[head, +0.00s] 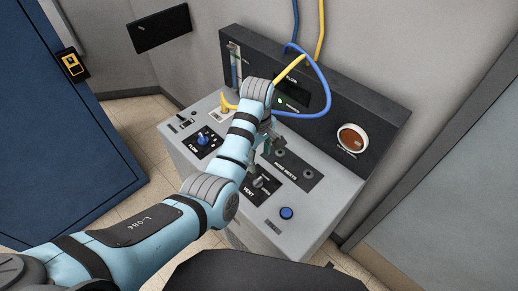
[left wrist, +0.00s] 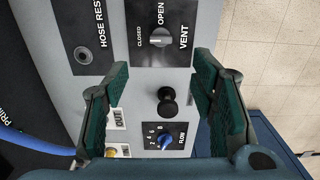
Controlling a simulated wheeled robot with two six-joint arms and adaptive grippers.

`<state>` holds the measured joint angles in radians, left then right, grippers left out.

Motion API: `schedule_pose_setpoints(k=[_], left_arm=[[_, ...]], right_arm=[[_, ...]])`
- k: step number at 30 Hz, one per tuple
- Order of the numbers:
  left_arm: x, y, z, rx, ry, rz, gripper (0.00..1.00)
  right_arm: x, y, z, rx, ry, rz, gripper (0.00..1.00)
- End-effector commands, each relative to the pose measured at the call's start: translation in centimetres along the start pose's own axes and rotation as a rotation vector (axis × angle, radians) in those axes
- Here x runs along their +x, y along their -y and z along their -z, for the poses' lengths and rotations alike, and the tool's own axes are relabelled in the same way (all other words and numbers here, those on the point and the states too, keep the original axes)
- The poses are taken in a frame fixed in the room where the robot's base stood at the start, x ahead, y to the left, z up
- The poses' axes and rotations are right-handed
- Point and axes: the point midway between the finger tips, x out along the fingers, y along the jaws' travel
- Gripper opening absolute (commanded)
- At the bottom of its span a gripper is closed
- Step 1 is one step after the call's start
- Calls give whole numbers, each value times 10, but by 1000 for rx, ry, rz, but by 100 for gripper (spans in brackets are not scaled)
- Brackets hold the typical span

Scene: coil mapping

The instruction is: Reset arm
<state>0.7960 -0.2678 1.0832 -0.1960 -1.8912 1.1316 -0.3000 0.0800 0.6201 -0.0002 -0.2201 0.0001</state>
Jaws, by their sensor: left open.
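My left arm reaches from the left over a grey control console. My left gripper (head: 264,143) is above the console's middle, partly hidden by its wrist. In the left wrist view, its green-padded fingers (left wrist: 165,95) are wide apart with nothing held. A black round knob (left wrist: 168,100) shows between them, lower on the panel; I cannot tell that they touch it. The blue FLOW knob (left wrist: 165,141) is near the fingers' lower end in that view, and it also shows in the head view (head: 203,138). The VENT dial (left wrist: 160,38) is beyond the fingertips. My right gripper is not in view.
A dark back panel (head: 370,110) carries a round brown gauge (head: 352,139). Blue (head: 326,85) and yellow (head: 321,25) hoses hang beside my wrist. A HOSE RESTS plate (head: 300,172) and blue button (head: 287,213) are on the console. A blue door (head: 50,120) stands left.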

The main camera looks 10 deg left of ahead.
Motion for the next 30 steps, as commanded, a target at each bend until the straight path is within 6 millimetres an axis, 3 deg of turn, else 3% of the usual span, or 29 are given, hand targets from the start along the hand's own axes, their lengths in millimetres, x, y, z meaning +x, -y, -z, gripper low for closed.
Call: schedule_pose_setpoints(k=[7, 10, 11, 15, 18, 24, 30], left_arm=[[2, 2, 1, 3, 0, -1, 52], [25, 19, 6, 39, -1, -17, 52], [37, 30, 8, 64, -2, -25, 52], [93, 108, 16, 252, -60, -73, 52], [110, 163, 15, 406, -124, -88, 52], [109, 245, 1, 686, -227, -84, 52], [85, 299, -20, 941, -304, -77, 52]], right_arm=[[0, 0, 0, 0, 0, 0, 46], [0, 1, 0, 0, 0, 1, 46], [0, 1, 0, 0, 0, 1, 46], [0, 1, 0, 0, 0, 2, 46], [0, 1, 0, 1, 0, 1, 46], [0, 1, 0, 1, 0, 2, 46], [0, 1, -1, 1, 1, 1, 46]])
